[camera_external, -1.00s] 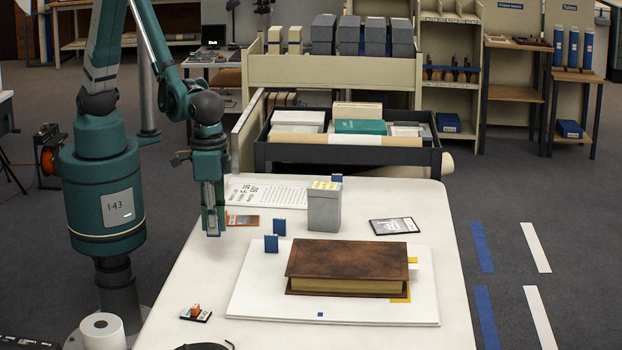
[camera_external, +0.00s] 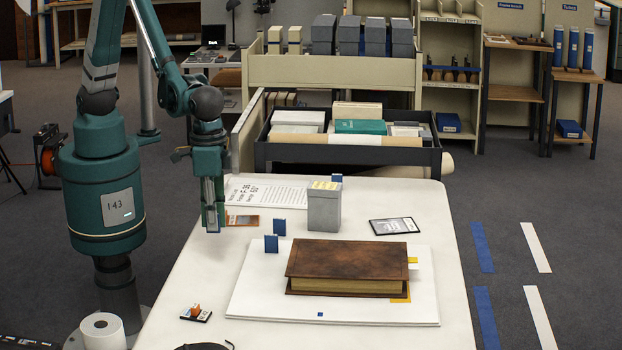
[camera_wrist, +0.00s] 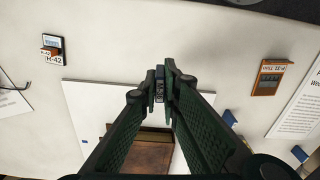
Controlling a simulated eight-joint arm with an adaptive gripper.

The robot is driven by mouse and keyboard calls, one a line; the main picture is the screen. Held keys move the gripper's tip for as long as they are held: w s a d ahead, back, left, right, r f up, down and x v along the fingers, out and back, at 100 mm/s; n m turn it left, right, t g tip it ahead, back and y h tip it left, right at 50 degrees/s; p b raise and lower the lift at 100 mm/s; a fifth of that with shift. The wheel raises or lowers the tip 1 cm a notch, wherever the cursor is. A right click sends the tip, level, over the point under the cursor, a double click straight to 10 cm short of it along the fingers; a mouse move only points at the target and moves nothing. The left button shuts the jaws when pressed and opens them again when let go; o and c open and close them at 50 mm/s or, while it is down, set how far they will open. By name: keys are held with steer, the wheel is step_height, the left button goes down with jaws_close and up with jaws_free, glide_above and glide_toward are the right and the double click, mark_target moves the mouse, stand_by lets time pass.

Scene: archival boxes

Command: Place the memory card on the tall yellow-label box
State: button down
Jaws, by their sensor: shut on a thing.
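My gripper (camera_external: 213,229) is over the left part of the white table, to the left of the boxes. In the wrist view its fingertips (camera_wrist: 160,84) are closed on a small dark piece, seemingly the memory card (camera_wrist: 159,90). The fingers hide most of it. The tall grey box with a yellow label on its top (camera_external: 324,210) stands upright behind the book, to the right of my gripper and apart from it. Nothing distinct from the label shows on its top.
A brown book (camera_external: 347,262) lies on a white board (camera_external: 250,300). Small blue blocks (camera_external: 271,243) stand between my gripper and the box. An orange-brown card (camera_external: 243,220) lies close by. A dark-framed card (camera_external: 394,226) lies right of the box. A labelled piece (camera_external: 196,313) lies at front left.

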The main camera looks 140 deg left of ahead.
steer(key=shift+a, duration=0.1)
steer(key=w+a+r+p, duration=0.1)
steer(key=a+r+p, duration=0.3)
steer(key=a, duration=0.5)
steer(key=w+a+r+p, duration=0.2)
steer(key=a+r+p, duration=0.1)
steer(key=a, duration=0.6)
step_height(320, 180, up, 6)
steer(key=p, duration=0.6)
glide_above(325, 185)
steer(key=shift+r+m, duration=0.15)
steer(key=shift+m, duration=0.25)
steer(key=shift+d, duration=0.1)
steer(key=shift+f, duration=3.15)
steer(key=shift+f, duration=0.1)
steer(key=shift+f, duration=1.75)
steer(key=shift+f, duration=0.2)
